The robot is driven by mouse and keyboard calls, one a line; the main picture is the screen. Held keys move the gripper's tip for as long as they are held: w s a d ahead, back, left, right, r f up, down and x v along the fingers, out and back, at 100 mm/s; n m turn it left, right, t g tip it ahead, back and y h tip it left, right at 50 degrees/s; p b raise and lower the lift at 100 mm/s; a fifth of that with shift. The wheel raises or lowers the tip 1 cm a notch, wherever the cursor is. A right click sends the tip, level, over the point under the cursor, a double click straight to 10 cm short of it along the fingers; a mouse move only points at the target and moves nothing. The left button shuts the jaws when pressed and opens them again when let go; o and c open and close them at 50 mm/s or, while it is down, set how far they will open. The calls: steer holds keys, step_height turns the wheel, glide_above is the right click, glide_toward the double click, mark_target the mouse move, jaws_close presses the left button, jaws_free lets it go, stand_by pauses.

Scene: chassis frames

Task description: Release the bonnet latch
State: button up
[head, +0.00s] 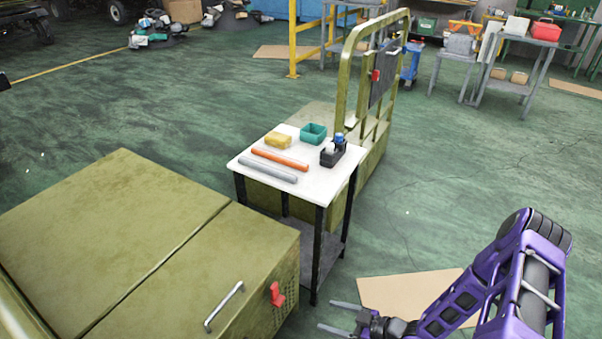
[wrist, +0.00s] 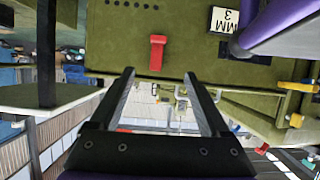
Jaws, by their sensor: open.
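The olive-green bonnet (head: 110,225) fills the lower left of the head view, its lid down. A red latch (head: 277,294) sits on its right side face, beside a silver bar handle (head: 224,307). My gripper (head: 336,315) is open and empty, to the right of the latch, with its fingers pointing left toward that face. In the wrist view a red latch (wrist: 157,52) on an olive-green panel shows just above and between the open fingertips (wrist: 158,76). The latch looks apart from both fingers.
A small white-topped table (head: 310,185) with tools and boxes stands behind the bonnet corner. Beyond it is an olive frame (head: 350,75) with another red part (head: 376,75). Cardboard (head: 400,291) lies on the floor under my arm.

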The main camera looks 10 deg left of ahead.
mark_target(281, 300)
steer(key=b+x, duration=0.1)
steer(key=x, duration=1.6)
steer(key=shift+w+f+b, duration=0.3)
steer(key=shift+b, duration=0.1)
steer(key=shift+c, duration=0.2)
jaws_close()
stand_by(0.4)
